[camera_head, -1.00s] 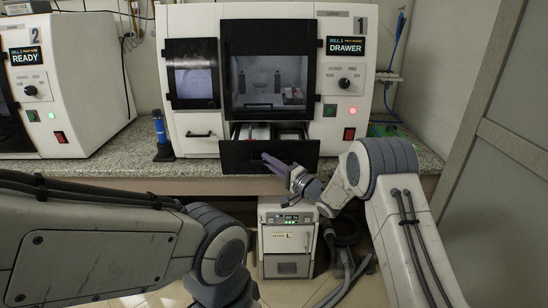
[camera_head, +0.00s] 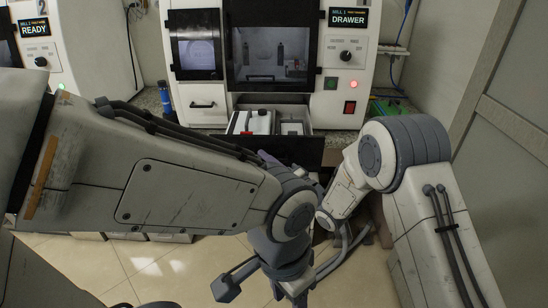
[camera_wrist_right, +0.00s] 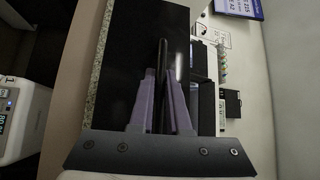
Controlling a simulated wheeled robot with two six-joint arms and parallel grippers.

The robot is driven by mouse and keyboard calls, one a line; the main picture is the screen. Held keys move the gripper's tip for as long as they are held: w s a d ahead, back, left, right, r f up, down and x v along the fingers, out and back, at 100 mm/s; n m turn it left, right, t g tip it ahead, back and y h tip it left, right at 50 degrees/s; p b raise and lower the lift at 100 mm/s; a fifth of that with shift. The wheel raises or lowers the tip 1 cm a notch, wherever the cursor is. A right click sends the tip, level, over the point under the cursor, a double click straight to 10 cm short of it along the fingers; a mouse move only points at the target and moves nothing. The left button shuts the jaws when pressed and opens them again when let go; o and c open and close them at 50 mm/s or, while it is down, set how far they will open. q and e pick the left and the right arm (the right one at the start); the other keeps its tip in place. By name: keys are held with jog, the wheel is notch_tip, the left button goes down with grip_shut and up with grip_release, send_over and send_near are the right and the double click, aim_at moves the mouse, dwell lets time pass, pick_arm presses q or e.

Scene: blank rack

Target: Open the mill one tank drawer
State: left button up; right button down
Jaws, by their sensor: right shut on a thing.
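Mill one (camera_head: 272,85) has a black-framed window and a sign reading DRAWER. Its tank drawer (camera_head: 312,150) stands pulled out below the window, with a black front. Inside are a white tank with a dark cap and red mark (camera_head: 250,122) and a second pale box (camera_head: 291,128). My right gripper (camera_head: 268,158) is at the drawer front, partly hidden by my left arm.
Mill two (camera_head: 85,50) stands at the left with a READY sign. A grey wall panel (camera_head: 510,150) is close at the right. Tiled floor (camera_head: 120,262) shows below.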

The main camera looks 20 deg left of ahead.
jog(key=c, duration=0.9)
grip_release()
jog(key=shift+d, duration=0.1)
jog(key=v, duration=1)
jog(key=shift+s+d+f+b, duration=0.1)
jog(key=shift+b, duration=0.3)
